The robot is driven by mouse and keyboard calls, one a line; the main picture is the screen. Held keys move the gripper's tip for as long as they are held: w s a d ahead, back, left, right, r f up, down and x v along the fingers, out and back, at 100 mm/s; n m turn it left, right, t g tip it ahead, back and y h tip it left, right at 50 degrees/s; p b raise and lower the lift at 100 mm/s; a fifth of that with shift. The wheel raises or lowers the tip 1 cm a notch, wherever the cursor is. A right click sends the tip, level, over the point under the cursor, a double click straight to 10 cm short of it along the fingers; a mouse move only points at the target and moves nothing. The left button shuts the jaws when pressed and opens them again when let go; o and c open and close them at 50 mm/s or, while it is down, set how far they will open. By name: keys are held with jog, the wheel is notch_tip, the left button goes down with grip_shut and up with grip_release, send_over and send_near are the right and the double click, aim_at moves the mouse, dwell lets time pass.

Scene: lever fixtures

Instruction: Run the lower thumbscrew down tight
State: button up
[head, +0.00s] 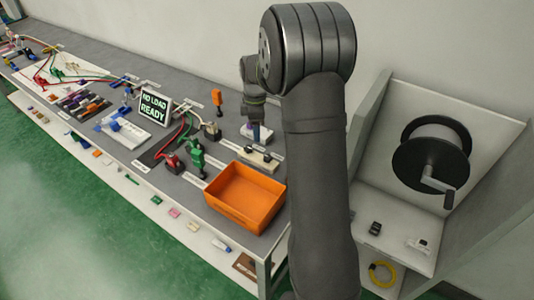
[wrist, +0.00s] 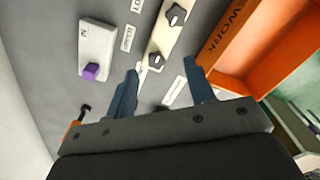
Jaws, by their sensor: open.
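A cream block (wrist: 163,40) carries two dark thumbscrews. In the wrist view the lower-placed thumbscrew (wrist: 158,62) appears between my fingertips, and the other thumbscrew (wrist: 177,14) is farther up the block. I cannot tell from a label which is the task's lower one. My gripper (wrist: 160,67) is open and empty, with one blue finger on each side of the nearer thumbscrew. Contact and height above it cannot be told. In the head view the cream block (head: 258,161) stands behind the orange bin, and my upper arm hides the bench to its right.
An orange bin (head: 237,208) is close to the block and also fills the right of the wrist view (wrist: 270,40). A white plate with a purple piece (wrist: 91,72) lies left of the block. Red and green clamps (head: 196,155) stand nearby. A cable reel (head: 432,160) is at right.

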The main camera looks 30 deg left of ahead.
aim_at(267, 157)
jog(key=d+r+n, duration=0.5)
jog(key=r+n, duration=0.4)
jog(key=f, duration=1.7)
jog(key=shift+s+a+f, duration=0.15)
jog(key=shift+s+f, duration=0.1)
jog(key=shift+s, duration=0.05)
jog(key=c, duration=1)
jog(key=shift+o, duration=0.2)
